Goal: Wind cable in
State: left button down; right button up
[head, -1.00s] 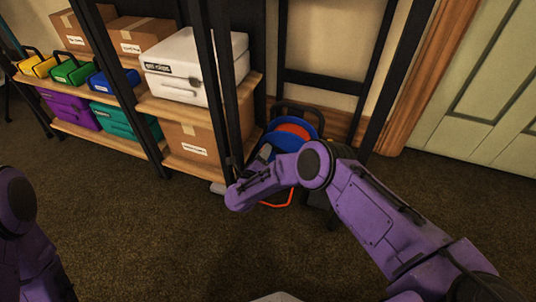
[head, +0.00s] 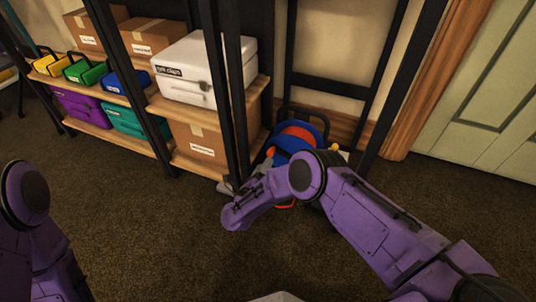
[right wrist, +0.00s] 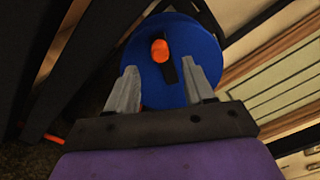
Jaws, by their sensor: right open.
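The cable reel (head: 285,139) stands on the floor right of the shelf, a blue disc with orange-red at its middle and a black frame. My right forearm hides its lower part. In the right wrist view the blue reel face (right wrist: 190,40) fills the upper middle, with a black crank arm (right wrist: 169,71) and an orange crank knob (right wrist: 159,50). My right gripper (right wrist: 160,74) is open, its two grey fingers pointing at the reel face on either side of the crank. I cannot tell whether they touch it. My left gripper is out of view; only part of that arm shows at the left.
A black-framed shelf (head: 160,152) holds cardboard boxes, a white case (head: 204,68) and coloured boxes; its post stands close left of the reel. A wall with wooden trim and a pale door (head: 485,95) are on the right.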

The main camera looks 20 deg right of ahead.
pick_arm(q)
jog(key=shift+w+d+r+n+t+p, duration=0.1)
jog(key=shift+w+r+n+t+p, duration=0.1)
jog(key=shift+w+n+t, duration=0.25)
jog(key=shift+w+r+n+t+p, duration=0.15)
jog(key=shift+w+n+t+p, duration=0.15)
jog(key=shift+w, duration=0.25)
pick_arm(e)
jog(key=v, duration=0.4)
jog(key=shift+s+a, duration=0.1)
jog(key=shift+s, duration=0.05)
